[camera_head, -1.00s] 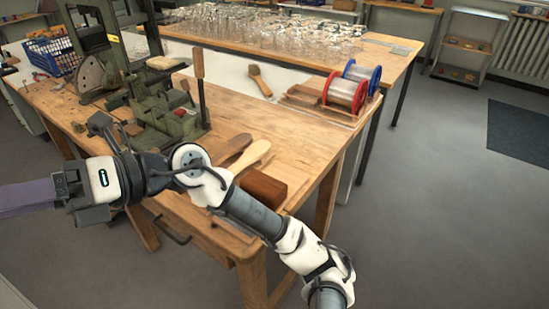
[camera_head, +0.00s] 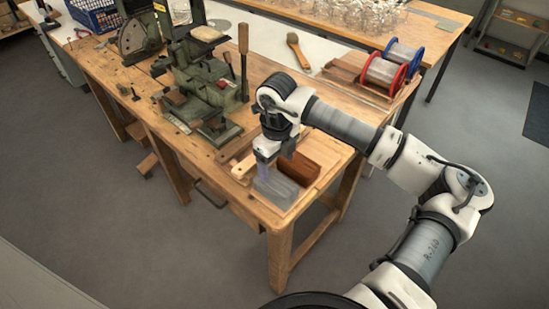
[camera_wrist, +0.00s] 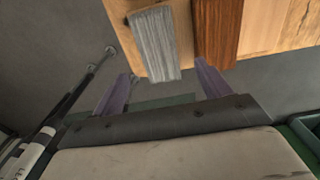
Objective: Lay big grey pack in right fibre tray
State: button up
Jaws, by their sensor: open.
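The big grey pack (camera_head: 275,187) lies at the near corner of the wooden bench, beside a red-brown block (camera_head: 299,168). In the wrist view the grey pack (camera_wrist: 153,45) is just beyond and between my fingertips, with the red-brown block (camera_wrist: 217,32) to its right. My gripper (camera_head: 264,166) points down at the pack's far-left end. It is open in the wrist view (camera_wrist: 162,70), one purple finger on each side. Pale wood (camera_wrist: 118,12) shows beside the pack; I cannot tell which part is a fibre tray's rim. My arm hides some of the bench.
A green machine (camera_head: 205,85) with an upright wooden handle stands behind my gripper. Red and blue wire spools (camera_head: 392,62) sit at the back right. Open floor (camera_head: 140,240) lies in front.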

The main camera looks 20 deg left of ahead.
aim_at(276, 182)
notch_tip(276, 182, down, 11)
jog(key=b, duration=0.7)
jog(key=shift+r+b, duration=0.2)
jog(key=shift+b, duration=0.1)
jog(key=shift+a, duration=0.1)
jog(key=c, duration=0.9)
